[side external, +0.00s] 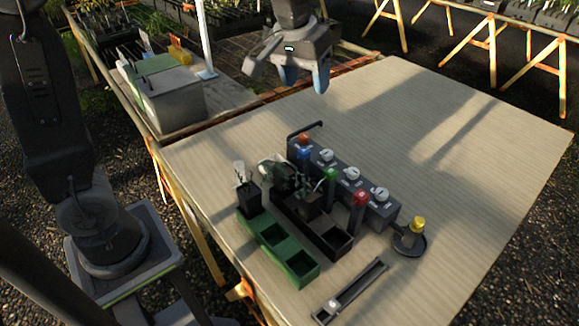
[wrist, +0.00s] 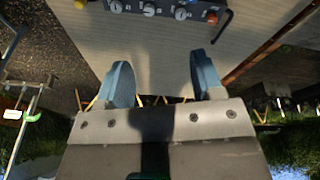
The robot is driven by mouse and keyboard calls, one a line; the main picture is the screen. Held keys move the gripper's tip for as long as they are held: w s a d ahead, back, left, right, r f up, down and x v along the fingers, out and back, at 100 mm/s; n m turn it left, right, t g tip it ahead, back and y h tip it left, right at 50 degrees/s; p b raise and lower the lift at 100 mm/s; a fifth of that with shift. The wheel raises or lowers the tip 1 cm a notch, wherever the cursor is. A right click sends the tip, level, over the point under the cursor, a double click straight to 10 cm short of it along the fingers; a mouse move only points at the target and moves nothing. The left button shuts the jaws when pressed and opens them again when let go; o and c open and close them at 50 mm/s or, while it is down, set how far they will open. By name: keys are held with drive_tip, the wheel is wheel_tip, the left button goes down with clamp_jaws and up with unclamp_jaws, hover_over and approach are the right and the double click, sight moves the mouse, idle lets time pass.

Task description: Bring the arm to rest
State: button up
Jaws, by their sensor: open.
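My gripper (side external: 304,78) is raised above the back edge of the table in the side external view. Its two blue fingers stand apart with nothing between them. In the wrist view the gripper (wrist: 160,85) also shows open and empty over the bare table top. The gripper is clear of all the objects on the table.
On the wooden table (side external: 420,120) stand a grey block with white dials (side external: 351,174), a green tray (side external: 292,257), a black tray (side external: 325,232), several colour-capped tubes, and a yellow-capped piece (side external: 417,224) in a round dish. A slotted bar (side external: 350,291) lies in front. The table's right side is clear.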

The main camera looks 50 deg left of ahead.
drive_tip(key=s+a+f+m+t, duration=0.1)
drive_tip(key=s+f+m+t, duration=0.1)
drive_tip(key=s, duration=1.8)
drive_tip(key=shift+s+a+f+m+t, duration=0.2)
drive_tip(key=shift+s+f+m+t, duration=0.2)
drive_tip(key=shift+m, duration=0.3)
